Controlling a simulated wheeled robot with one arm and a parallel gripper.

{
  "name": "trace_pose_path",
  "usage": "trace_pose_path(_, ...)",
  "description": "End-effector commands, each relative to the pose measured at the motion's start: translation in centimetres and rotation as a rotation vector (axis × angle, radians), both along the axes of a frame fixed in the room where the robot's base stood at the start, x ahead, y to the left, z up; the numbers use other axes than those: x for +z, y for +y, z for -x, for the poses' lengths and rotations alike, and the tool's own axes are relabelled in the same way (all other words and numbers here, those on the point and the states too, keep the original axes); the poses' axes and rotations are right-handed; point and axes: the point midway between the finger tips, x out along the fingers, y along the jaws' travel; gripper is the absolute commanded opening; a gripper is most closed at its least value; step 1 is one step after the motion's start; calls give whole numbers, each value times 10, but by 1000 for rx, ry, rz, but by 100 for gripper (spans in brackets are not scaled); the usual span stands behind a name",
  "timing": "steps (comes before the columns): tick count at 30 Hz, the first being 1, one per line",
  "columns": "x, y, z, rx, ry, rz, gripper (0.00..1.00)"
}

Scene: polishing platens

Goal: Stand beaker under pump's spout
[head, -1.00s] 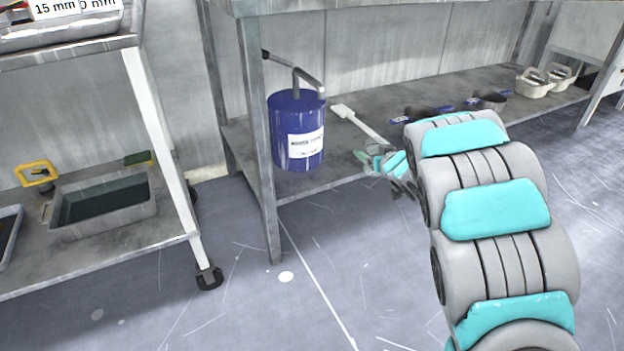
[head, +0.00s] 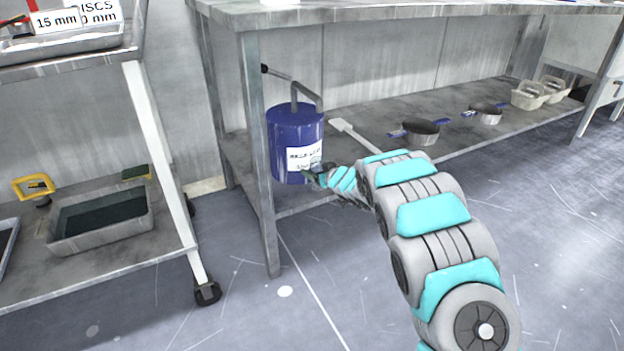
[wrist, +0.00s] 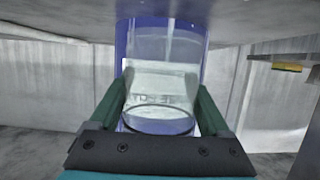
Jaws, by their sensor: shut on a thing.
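The pump (head: 296,137) is a blue drum with a white label and a bent grey metal spout (head: 306,90) on top, standing on the lower shelf of the bench. It also fills the background of the wrist view (wrist: 124,62). A clear beaker (wrist: 160,112) is between the two green fingers of my gripper (wrist: 166,108), which is shut on it; its dark-lined round rim faces the camera. In the head view my gripper (head: 316,176) is in front of the drum's lower right side, and the beaker is too small there to make out clearly.
The bench's front leg (head: 258,150) stands just left of the drum. On the lower shelf (head: 362,120) lie a white paddle (head: 343,126), dark pans (head: 420,131) and pale baskets (head: 530,95). A cart with a grey tray (head: 100,222) stands left.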

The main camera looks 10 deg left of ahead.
Motion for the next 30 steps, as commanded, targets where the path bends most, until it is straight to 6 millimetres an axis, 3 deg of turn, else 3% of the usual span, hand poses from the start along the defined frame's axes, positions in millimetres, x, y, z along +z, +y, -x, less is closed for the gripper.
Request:
trace_pose_path(8, -3, 15, -15, -2, 0, 0, 25)
trace_pose_path(17, -38, 15, -14, -2, 3, 1, 25)
trace_pose_path(28, -40, 15, -14, -3, 2, 0, 25)
trace_pose_path(29, -40, 15, -14, -3, 2, 0, 83)
trace_pose_path(30, -40, 15, -14, -2, 2, 1, 88)
